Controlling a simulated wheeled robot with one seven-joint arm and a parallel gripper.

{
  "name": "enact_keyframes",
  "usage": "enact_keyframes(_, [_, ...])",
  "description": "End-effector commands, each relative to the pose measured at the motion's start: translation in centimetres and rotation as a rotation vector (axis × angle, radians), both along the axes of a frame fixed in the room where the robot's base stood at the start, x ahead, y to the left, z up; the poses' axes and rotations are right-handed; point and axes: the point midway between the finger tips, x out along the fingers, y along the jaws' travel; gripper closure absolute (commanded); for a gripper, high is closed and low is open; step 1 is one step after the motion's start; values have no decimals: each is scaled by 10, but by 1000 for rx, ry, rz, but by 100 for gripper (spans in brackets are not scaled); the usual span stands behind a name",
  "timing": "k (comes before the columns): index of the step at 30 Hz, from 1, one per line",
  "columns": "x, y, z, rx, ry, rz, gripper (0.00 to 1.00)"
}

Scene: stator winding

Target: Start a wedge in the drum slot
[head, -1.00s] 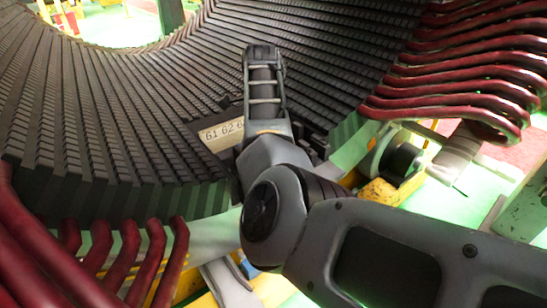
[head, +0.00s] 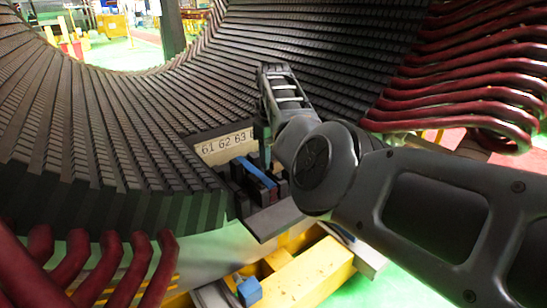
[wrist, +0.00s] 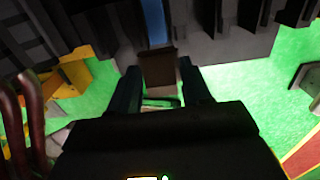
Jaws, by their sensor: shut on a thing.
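My gripper (wrist: 162,95) shows in the wrist view with its two dark fingers closed on a dark brown wedge (wrist: 159,67). The wedge sticks out beyond the fingertips, its far end close to a blue strip (wrist: 155,22) between dark walls. Whether the wedge touches the slot, I cannot tell. In the head view the same blue strip (head: 255,172) lies in the drum slot area among dark blocks, below the numbered plate (head: 225,146) reading 61 62 63.
The dark ribbed stator drum (head: 110,120) curves around the work area. Red coil ends (head: 470,75) stand out at the right, and more at lower left (head: 110,265). A yellow beam (head: 300,275) with a small blue block (head: 249,291) lies below. Green floor is clear at lower right.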

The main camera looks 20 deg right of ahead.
Motion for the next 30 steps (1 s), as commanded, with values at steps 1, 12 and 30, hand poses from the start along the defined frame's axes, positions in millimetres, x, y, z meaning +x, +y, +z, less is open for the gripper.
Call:
enact_keyframes(1, [0, 0, -4, 0, 0, 1, 82])
enact_keyframes(12, [0, 0, -24, 0, 0, 2, 82])
enact_keyframes(30, [0, 0, -56, 0, 0, 2, 82])
